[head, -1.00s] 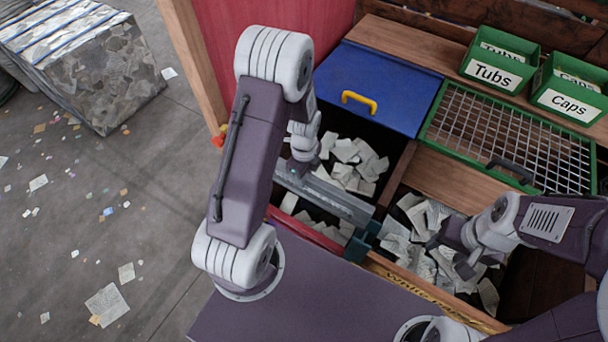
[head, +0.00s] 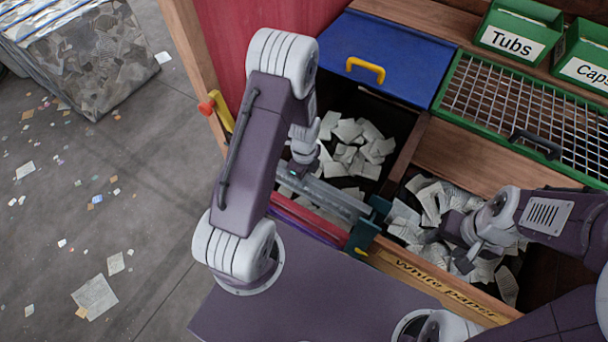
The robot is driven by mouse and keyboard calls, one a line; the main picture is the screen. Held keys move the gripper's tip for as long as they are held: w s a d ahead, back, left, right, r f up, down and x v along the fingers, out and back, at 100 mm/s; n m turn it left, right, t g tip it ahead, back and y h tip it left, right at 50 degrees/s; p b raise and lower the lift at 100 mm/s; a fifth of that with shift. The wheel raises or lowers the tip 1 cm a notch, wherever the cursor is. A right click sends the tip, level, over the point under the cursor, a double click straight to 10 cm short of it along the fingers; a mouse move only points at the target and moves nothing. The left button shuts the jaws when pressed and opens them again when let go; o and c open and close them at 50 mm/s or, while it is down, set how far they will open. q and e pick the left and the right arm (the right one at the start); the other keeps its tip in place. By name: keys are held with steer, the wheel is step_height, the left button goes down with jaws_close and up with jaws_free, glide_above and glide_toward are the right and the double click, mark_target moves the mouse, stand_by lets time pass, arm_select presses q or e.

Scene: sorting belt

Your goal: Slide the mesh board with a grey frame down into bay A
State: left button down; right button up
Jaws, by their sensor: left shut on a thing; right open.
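A grey bar (head: 330,195), seen almost edge-on, runs across the front of the left paper bin; it looks like the top of the grey-framed board. Its mesh does not show. My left gripper (head: 297,172) is shut on it near its left part, mostly hidden behind my own arm. The bar's right end lies by a dark teal bracket (head: 368,228). Red and purple edges (head: 310,220) lie just in front of the bar. No bay A label can be read. My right gripper (head: 452,248) is open over the right paper bin, apart from the board.
A blue lid (head: 388,50) with a yellow handle and a green-framed mesh panel (head: 520,105) lie behind the bins. Green boxes marked Tubs (head: 515,38) and Caps (head: 585,70) stand at the back. A wooden front board (head: 440,285) reads "White paper".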

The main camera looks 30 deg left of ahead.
mark_target(304, 190)
arm_select(q)
step_height(304, 190, down, 13)
steer(key=b, duration=0.9)
steer(key=shift+f, duration=0.15)
steer(key=shift+f+b, duration=0.45)
steer(key=shift+f, duration=0.15)
steer(key=c, duration=1.1)
jaws_free()
step_height(304, 190, up, 9)
steer(key=shift+r+p, duration=0.1)
steer(key=shift+p, duration=0.7)
